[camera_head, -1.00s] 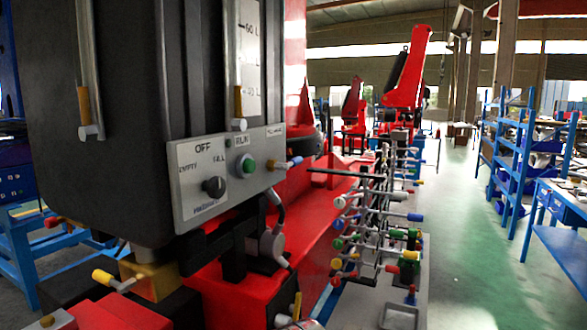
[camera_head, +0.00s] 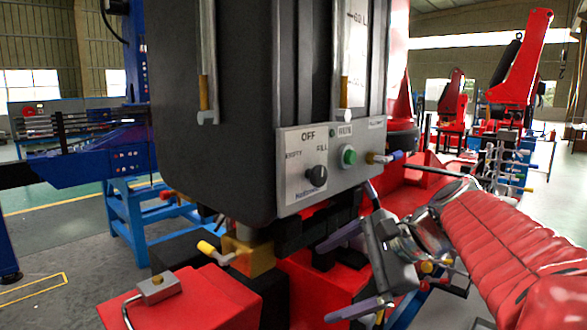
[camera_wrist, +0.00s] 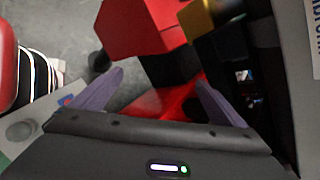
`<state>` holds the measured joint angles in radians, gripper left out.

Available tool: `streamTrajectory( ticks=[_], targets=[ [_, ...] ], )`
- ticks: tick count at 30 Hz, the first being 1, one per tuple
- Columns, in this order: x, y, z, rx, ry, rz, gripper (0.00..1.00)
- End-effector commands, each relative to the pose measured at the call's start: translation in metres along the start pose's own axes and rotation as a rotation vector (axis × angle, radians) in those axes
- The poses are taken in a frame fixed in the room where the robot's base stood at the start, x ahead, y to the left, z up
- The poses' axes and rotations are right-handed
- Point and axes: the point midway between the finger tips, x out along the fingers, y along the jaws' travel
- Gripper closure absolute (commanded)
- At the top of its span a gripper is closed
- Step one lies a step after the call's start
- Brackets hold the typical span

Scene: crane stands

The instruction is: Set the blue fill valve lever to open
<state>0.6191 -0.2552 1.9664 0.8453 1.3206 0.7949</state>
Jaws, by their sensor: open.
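The blue-handled lever (camera_head: 392,157) sticks out to the right from a brass-coloured fitting at the right end of the grey control panel (camera_head: 296,185). Its handle lies nearly level. The fill label beside it is too small to read surely. My gripper (camera_head: 323,282) is open and empty, below the panel and lower left of the lever, its purple fingers pointing left. In the wrist view my gripper (camera_wrist: 158,80) has both fingers apart over red and black parts. I cannot make out the blue lever in the wrist view.
A yellow-handled lever (camera_head: 207,248) sits at a brass block on the lower left. A red box (camera_head: 190,300) stands in front. More levers stand at right.

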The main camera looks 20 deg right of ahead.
Motion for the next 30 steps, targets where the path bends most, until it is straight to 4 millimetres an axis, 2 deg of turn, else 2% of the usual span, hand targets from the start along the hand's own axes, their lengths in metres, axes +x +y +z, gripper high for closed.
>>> streamTrajectory(
  ticks=[3,8,16,24,27,30],
  targets=[
    [-0.021,-0.03,-0.015,0.154,-0.06,-0.071,0.05],
    [-0.053,-0.067,-0.036,0.344,-0.156,-0.166,0.05],
    [-0.127,-0.117,-0.08,0.616,-0.343,-0.323,0.05],
    [-0.211,-0.143,-0.124,0.802,-0.539,-0.452,0.05],
    [-0.231,-0.146,-0.133,0.833,-0.586,-0.478,0.05],
    [-0.241,-0.147,-0.137,0.848,-0.611,-0.489,0.05]
  ],
)
